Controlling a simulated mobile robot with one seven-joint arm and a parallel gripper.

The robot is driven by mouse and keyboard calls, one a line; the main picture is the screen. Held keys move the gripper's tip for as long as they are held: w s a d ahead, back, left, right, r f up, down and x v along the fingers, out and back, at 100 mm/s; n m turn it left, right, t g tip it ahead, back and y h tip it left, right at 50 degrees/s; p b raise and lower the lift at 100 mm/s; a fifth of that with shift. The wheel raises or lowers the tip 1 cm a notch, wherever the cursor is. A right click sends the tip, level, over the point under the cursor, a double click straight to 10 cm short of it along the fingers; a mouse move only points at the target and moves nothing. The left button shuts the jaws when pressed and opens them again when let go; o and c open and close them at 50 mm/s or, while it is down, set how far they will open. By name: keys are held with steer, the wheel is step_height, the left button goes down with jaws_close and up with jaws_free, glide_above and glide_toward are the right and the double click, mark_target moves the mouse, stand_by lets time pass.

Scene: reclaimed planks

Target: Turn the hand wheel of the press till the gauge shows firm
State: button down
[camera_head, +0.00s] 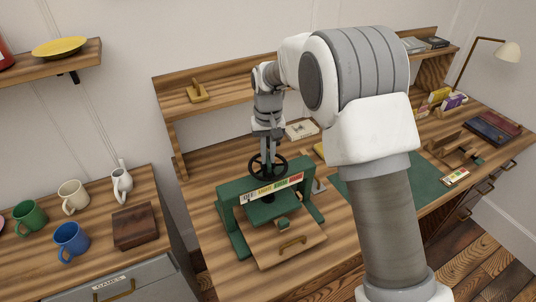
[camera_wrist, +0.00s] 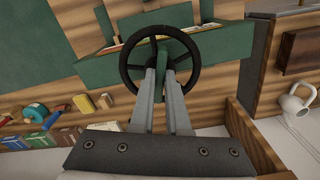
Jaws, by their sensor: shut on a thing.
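The green press (camera_head: 268,207) stands on the wooden workbench, with a wooden board with a brass handle at its front. Its black hand wheel (camera_head: 268,167) sits on top, above the crossbar. The gauge (camera_head: 272,189) is a strip on the front of the crossbar with coloured sections; the pointer reading is too small to tell. My gripper (camera_head: 267,148) reaches down onto the wheel from above. In the wrist view the wheel (camera_wrist: 160,62) fills the middle, and my gripper (camera_wrist: 161,72) is shut on a green piece across the wheel's centre. The gauge is mostly hidden there.
Right of the press lie a green mat (camera_head: 415,185) and a wooden tool (camera_head: 455,150). A left cabinet holds several mugs and a dark wooden box (camera_head: 135,227). The workbench's raised back shelf (camera_head: 225,93) stands behind the press.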

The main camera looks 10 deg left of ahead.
mark_target(268, 157)
steer(key=c, duration=0.9)
jaws_free()
steer(key=shift+r, duration=0.1)
step_height(268, 157, up, 17)
steer(key=shift+r, duration=0.15)
